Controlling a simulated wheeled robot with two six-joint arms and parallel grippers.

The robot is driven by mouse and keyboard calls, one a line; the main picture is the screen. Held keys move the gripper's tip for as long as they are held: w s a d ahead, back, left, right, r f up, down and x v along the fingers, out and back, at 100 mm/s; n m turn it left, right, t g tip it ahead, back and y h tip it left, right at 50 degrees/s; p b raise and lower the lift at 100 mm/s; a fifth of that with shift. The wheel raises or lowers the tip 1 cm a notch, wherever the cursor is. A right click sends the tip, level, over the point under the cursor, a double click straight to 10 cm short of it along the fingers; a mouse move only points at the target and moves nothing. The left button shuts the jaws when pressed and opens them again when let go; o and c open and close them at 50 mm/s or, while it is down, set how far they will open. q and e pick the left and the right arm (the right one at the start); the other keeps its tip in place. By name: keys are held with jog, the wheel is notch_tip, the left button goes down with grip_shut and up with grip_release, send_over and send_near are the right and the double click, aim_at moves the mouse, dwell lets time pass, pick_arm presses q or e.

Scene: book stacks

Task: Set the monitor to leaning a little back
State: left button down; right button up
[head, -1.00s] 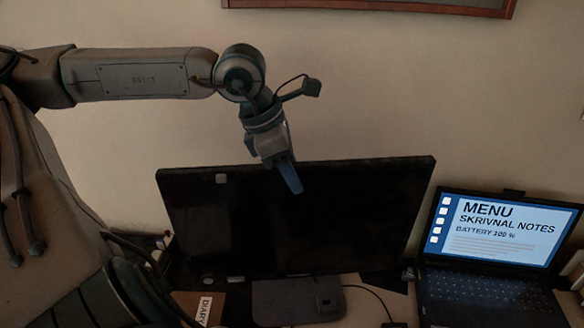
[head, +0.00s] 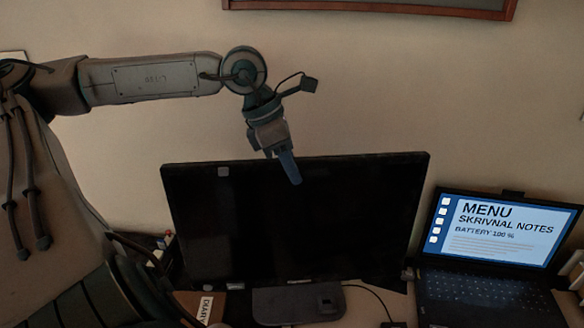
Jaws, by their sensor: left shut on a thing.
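The black monitor (head: 330,225) stands on its dark base (head: 275,308) in the middle of the head view, its dark screen facing me. My left gripper (head: 291,170) reaches down from above to the middle of the monitor's top edge. It is shut on that edge, with one blue finger showing in front of the screen. The finger behind the monitor is hidden. My right gripper is not in view.
An open laptop (head: 480,290) with a lit menu screen stands to the right of the monitor. A diary (head: 205,308) lies at the lower left of the base. A cable runs right of the base. A framed picture (head: 370,8) hangs on the wall above.

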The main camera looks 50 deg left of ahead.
pick_arm(q)
jog(key=shift+w+a+r+h, duration=0.1)
jog(key=shift+w+a+h, duration=0.15)
jog(key=shift+a+h, duration=0.1)
jog(key=shift+w+a, duration=0.1)
jog(key=shift+w, duration=0.05)
jog(key=c, duration=1.2)
grip_release()
jog(key=shift+c, duration=0.2)
jog(key=shift+g, duration=0.3)
